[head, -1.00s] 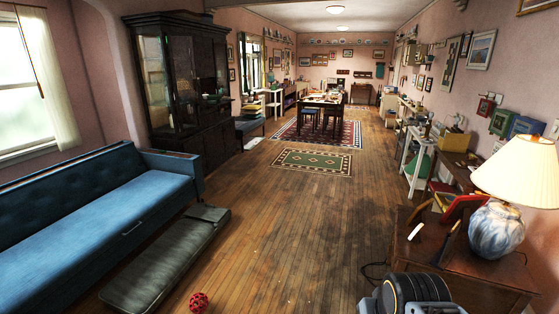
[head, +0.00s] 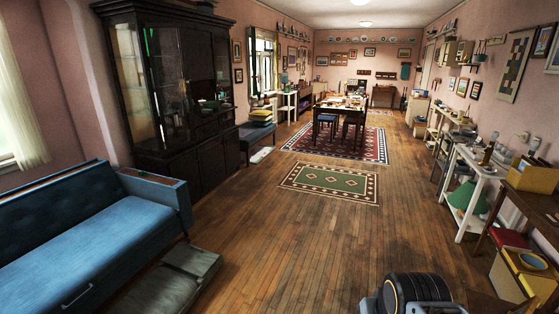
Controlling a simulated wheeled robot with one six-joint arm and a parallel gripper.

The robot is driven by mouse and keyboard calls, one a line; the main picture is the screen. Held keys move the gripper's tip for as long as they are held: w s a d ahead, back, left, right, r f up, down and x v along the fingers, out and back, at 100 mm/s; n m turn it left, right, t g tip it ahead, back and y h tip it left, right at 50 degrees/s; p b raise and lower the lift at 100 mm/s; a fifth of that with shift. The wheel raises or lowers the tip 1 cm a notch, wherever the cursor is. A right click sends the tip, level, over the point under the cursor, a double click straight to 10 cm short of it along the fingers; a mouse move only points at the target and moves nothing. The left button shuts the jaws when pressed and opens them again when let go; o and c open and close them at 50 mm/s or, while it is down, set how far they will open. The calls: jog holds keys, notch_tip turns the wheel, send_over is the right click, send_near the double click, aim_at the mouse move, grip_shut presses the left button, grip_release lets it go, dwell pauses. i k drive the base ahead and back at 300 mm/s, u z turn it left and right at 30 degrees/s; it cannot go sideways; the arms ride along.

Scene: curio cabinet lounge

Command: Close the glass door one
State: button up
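A tall dark wooden cabinet (head: 205,155) with glass panes stands against the left wall. Its upper part has glass front doors (head: 168,85), and a glass side pane (head: 127,80) faces me. Dishes and a bowl show dimly behind the glass. I cannot tell from here whether a glass door is ajar or which one is door one. The lower part has dark solid doors. My gripper is not in view; only a dark rounded part of my arm shows at the bottom edge, far from the cabinet.
A blue sofa (head: 95,235) and a grey-green low cushioned bench (head: 175,280) stand before the cabinet's near side. A dark bench (head: 258,135) is beyond it. The wood floor (head: 265,240) is clear up the middle. A green rug (head: 330,182) lies ahead; tables line the right.

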aim_at(148, 26)
jog(key=u, duration=0.2)
jog(key=i, duration=2.45)
jog(key=u, duration=0.55)
jog(key=i, duration=4.15)
jog(key=u, duration=2.55)
